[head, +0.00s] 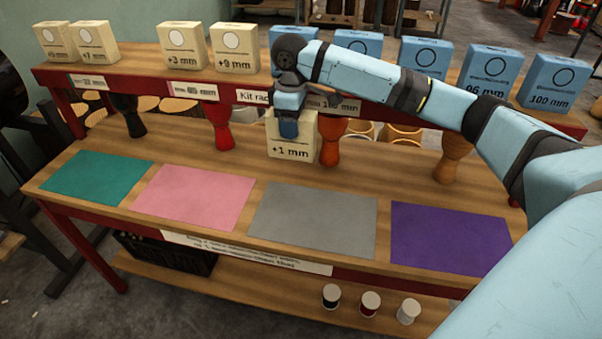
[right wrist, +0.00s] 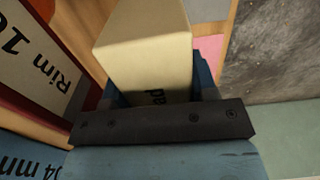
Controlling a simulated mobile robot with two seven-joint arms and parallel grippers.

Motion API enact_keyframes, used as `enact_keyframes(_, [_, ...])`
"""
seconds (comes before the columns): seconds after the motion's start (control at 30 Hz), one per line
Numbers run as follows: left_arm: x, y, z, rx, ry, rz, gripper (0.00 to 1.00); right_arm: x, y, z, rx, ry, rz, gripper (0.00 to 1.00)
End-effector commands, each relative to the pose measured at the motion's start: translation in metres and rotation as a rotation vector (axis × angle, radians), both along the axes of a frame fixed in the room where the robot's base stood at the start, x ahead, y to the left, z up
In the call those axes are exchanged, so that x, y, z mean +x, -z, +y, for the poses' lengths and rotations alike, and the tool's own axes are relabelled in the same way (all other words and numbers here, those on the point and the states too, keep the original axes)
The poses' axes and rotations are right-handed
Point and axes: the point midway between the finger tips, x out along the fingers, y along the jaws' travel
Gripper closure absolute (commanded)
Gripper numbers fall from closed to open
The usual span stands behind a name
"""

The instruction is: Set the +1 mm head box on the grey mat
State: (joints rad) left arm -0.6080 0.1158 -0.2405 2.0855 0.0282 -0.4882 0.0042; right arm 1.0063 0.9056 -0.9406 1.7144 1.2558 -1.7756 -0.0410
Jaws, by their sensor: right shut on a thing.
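The cream +1 mm head box (head: 290,148) is held by my right gripper (head: 288,128), which is shut on it from above. The box is upright, behind the grey mat (head: 314,220), near the front of the upper shelf. I cannot tell whether its base touches the table. In the right wrist view the box (right wrist: 145,55) fills the space between the fingers. The grey mat is bare and lies between the pink and purple mats. My left gripper is not in view.
A teal mat (head: 97,177), a pink mat (head: 193,196) and a purple mat (head: 449,237) are bare. Goblet drums, such as a red one (head: 223,127) and an orange one (head: 331,142), stand behind. Cream boxes (head: 182,45) and blue boxes (head: 425,62) line the upper shelf.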

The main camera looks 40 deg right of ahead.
Motion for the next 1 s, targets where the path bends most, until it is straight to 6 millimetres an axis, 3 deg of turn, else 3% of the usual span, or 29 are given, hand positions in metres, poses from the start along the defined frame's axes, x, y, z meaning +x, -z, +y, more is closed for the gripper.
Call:
enact_keyframes(0.1, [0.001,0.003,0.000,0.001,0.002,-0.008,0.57,-0.001,0.036,-0.001,-0.001,0.002,0.004,0.74])
enact_keyframes(0.3, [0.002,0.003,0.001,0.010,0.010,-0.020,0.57,0.000,0.083,0.000,0.000,0.002,0.001,0.74])
enact_keyframes(0.63, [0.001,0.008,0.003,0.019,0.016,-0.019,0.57,0.000,0.111,0.000,0.000,0.002,0.000,0.74])
enact_keyframes(0.9, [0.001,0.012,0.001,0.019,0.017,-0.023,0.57,0.000,0.155,0.000,0.000,0.001,0.000,0.74])
enact_keyframes(1.0, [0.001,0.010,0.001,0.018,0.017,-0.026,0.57,0.000,0.160,0.000,0.000,0.001,-0.001,0.74])
